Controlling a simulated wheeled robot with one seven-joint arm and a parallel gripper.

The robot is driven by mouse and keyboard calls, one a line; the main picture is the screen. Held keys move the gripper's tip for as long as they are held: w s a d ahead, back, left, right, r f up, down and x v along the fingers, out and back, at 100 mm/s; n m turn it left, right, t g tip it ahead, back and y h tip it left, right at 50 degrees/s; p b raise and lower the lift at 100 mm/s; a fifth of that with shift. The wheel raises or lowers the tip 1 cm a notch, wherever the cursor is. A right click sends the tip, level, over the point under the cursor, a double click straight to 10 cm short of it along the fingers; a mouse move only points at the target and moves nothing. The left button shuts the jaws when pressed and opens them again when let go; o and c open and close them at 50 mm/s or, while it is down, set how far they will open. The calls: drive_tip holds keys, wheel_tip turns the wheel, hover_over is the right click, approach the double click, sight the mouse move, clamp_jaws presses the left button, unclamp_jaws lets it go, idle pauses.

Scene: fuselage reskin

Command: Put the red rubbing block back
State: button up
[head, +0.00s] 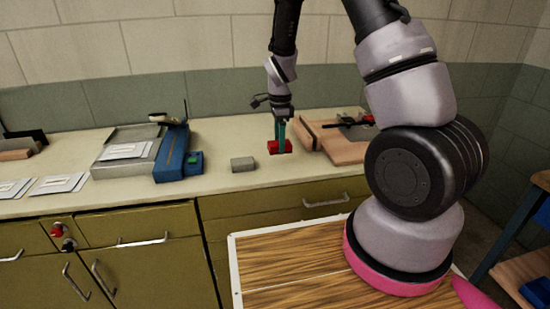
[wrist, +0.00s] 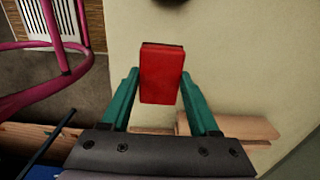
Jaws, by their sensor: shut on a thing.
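The red rubbing block (head: 280,146) is on or just above the cream counter, left of a wooden board; I cannot tell whether it touches the counter. My gripper (head: 280,138) points down with its green fingers at the block. In the wrist view the red block (wrist: 161,74) sits between the two green fingertips of my gripper (wrist: 161,88), and the gripper is shut on it. A dark strip shows along the block's far edge.
A grey block (head: 242,164) lies on the counter to the left. Further left are a blue tool (head: 172,152), a small blue-green box (head: 194,163), a metal tray (head: 118,165) and white sheets (head: 60,183). A wooden board (head: 345,150) with a clamp-like tool stands close right.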

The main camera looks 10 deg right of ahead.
sight(280, 164)
drive_tip(key=shift+f, duration=2.55)
drive_tip(key=o, duration=1.4)
drive_tip(key=shift+f, duration=0.15)
drive_tip(key=shift+o, duration=0.2)
